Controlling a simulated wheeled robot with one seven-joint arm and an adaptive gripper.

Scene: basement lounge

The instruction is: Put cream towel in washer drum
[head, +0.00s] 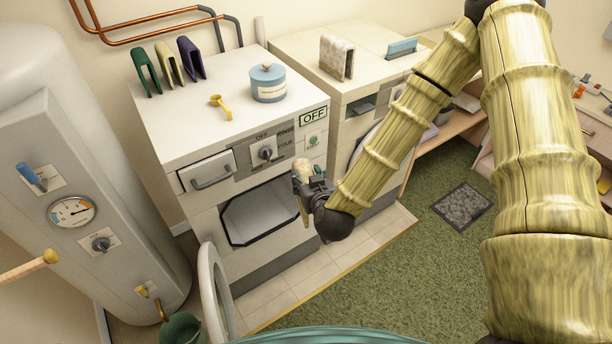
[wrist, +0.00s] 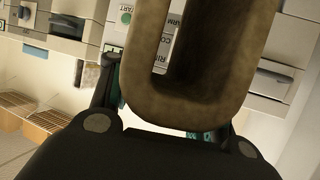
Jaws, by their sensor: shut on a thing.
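My gripper (head: 306,180) is shut on a cream towel (head: 302,167), which looks folded into a thick U shape. In the wrist view the towel (wrist: 190,113) fills the upper middle, between the fingers, and looks brownish in shade. The washer (head: 180,140) has its square drum opening (head: 258,212) uncovered, with a pale interior and dark rim. Its round door (head: 212,295) is swung open at the lower left. My gripper and the towel are outside the drum, by the upper right of the opening. My gripper's fingertips are mostly hidden in the head view.
Green (head: 146,71), yellowish (head: 169,64) and purple (head: 191,58) folded cloths, a blue canister (head: 267,84) and a yellow scoop (head: 220,105) are on the washer. A second machine (head: 300,45) stands to the right. A water tank (head: 80,150) stands left.

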